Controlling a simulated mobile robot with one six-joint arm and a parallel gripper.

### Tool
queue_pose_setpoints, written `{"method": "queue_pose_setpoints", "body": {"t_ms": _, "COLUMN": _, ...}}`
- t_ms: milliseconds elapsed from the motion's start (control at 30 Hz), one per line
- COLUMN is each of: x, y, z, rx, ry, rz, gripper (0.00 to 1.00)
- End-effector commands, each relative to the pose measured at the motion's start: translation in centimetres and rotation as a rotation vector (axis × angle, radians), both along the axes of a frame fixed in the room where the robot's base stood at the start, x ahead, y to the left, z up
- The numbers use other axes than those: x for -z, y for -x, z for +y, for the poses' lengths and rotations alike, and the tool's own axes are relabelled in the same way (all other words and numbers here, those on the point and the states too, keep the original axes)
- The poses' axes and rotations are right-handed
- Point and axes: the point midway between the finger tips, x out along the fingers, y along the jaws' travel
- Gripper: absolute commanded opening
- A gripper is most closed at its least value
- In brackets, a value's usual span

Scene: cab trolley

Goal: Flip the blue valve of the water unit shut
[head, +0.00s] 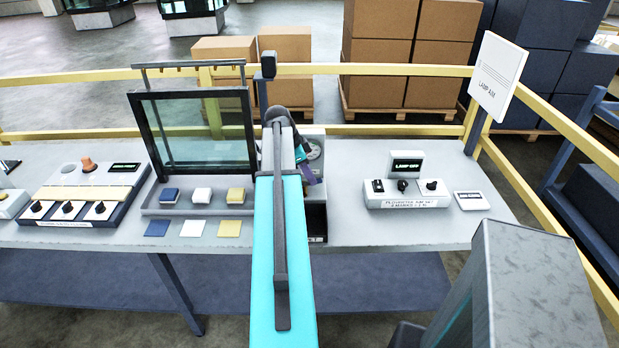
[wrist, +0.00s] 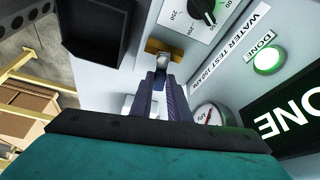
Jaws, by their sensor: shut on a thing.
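The water unit (wrist: 135,75) fills most of the wrist view. It has a "WATER TEST" label, a dial knob (wrist: 208,8), a round gauge (wrist: 207,116) and a lit green "DONE" lamp (wrist: 267,61). The blue valve handle (wrist: 158,83) shows as a small blue piece between the finger ends, with a grey metal part and a brass fitting (wrist: 170,50) just beyond. My gripper (wrist: 163,82) is shut on it. In the head view my gripper (head: 307,172) is at the unit (head: 317,139); my arm hides the valve there. I cannot tell the handle's angle clearly.
A black open bin (wrist: 97,30) is fixed beside the valve. A dark screen (wrist: 290,112) shows part of "DONE".

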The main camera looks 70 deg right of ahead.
Motion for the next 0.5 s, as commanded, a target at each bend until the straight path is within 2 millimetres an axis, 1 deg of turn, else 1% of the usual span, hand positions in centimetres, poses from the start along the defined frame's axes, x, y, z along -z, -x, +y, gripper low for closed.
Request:
{"method": "queue_pose_setpoints", "body": {"t_ms": 233, "x": 0.11, "y": 0.01, "z": 0.18, "rx": 0.157, "ry": 0.001, "rz": -0.002, "gripper": 0.00}}
{"method": "queue_pose_setpoints", "body": {"t_ms": 500, "x": 0.00, "y": 0.10, "z": 0.42, "rx": 0.234, "ry": 0.000, "rz": -0.003, "gripper": 0.00}}
